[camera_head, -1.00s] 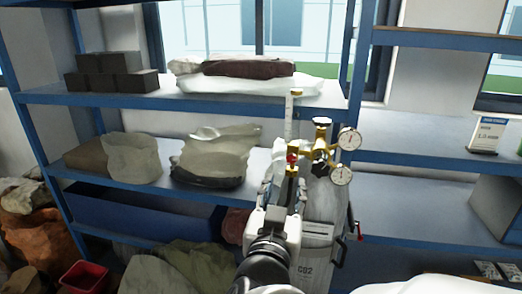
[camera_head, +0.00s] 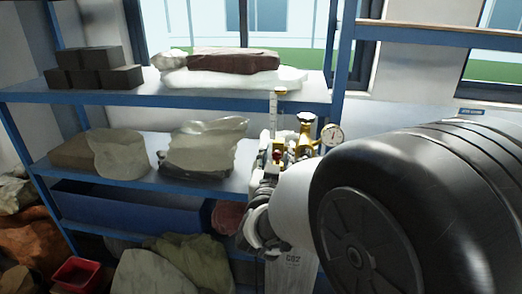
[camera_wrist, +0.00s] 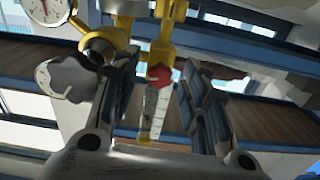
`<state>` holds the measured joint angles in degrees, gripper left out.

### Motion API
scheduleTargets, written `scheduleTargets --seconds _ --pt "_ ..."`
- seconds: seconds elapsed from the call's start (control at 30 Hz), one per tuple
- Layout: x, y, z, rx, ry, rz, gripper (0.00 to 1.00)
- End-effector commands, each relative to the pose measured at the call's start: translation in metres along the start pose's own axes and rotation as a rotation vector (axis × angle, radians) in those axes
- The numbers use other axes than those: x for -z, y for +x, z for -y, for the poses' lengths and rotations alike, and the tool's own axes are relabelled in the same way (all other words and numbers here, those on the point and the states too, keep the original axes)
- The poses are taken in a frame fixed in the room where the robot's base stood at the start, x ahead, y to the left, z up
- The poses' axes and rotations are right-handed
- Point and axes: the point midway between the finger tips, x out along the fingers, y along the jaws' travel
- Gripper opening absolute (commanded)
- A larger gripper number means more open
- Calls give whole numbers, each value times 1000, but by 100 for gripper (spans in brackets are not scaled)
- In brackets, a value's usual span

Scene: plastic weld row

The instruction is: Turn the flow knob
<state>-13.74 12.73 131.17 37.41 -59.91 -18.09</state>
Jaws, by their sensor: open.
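The small red knob (camera_head: 277,155) sits on the brass regulator (camera_head: 304,138), on top of a grey gas cylinder (camera_head: 291,272). In the wrist view the red knob (camera_wrist: 160,75) shows between the two fingers of my gripper (camera_wrist: 159,85), with a gap visible on both sides. The fingers are open and neither visibly touches it. A clear, scaled flow tube (camera_wrist: 152,112) is in line with the knob. In the head view my gripper (camera_head: 268,190) is partly hidden by my own arm.
A round gauge (camera_head: 332,134) sticks out right of the regulator; it is close at upper left in the wrist view. Blue shelving (camera_head: 130,97) with bags and dark blocks (camera_head: 95,70) stands behind and left. My arm covers the right side of the head view.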

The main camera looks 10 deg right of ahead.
Motion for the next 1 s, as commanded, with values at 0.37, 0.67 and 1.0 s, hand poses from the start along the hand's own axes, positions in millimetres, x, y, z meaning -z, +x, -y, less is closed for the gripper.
scheduleTargets --seconds 0.37,0.67,1.0 --pt "0 0 0 0 0 0 28" --pt "0 0 0 0 0 0 8" --pt "0 0 0 0 -9 0 0"
